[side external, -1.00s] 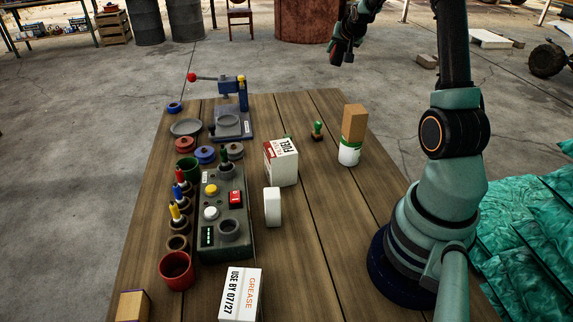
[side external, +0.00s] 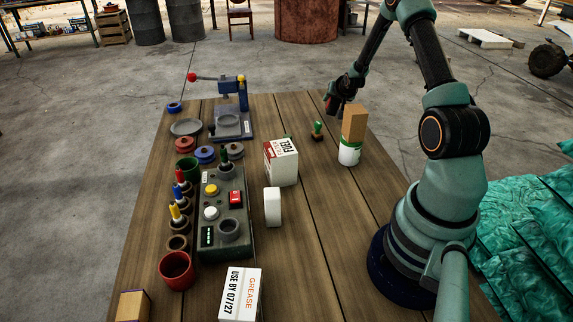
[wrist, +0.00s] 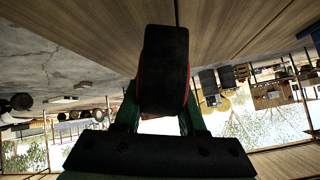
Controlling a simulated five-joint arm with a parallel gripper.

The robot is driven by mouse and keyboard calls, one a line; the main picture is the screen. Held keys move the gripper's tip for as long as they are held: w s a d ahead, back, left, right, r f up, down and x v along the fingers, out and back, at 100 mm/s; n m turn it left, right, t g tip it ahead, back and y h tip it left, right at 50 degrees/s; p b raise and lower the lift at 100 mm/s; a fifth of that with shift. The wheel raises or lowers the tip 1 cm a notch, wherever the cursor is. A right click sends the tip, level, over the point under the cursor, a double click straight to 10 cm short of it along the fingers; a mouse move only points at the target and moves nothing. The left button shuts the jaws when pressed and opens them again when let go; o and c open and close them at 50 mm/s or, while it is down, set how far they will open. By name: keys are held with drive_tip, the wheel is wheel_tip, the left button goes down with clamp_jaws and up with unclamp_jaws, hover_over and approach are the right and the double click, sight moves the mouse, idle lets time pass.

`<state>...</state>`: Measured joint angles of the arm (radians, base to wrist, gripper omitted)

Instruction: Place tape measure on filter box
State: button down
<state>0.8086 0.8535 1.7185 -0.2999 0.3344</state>
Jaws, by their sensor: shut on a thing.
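My gripper (side external: 337,98) is over the far right end of the wooden table, beyond the brown block on the can. It is shut on the tape measure (wrist: 165,70), a dark rounded body with a red edge, seen between the fingers in the wrist view. In the side view the tape measure is small and dark, and its details are hard to make out. The filter box (side external: 281,163) seems to be the white and red carton lettered FUEL, standing upright mid-table. Its top is bare. The gripper is behind it and to its right, apart from it.
A brown block (side external: 354,122) sits on a white and green can (side external: 350,153). A green-handled stamp (side external: 317,131) stands between the can and carton. A white rounded block (side external: 272,207), a control panel (side external: 223,215) and a GREASE carton (side external: 240,293) are nearer. The table's right middle is clear.

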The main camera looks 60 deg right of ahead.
drive_tip(key=shift+f, duration=1.3)
drive_tip(key=shift+f, duration=0.1)
drive_tip(key=shift+c, duration=2.4)
unclamp_jaws()
drive_tip(key=shift+f, duration=0.1)
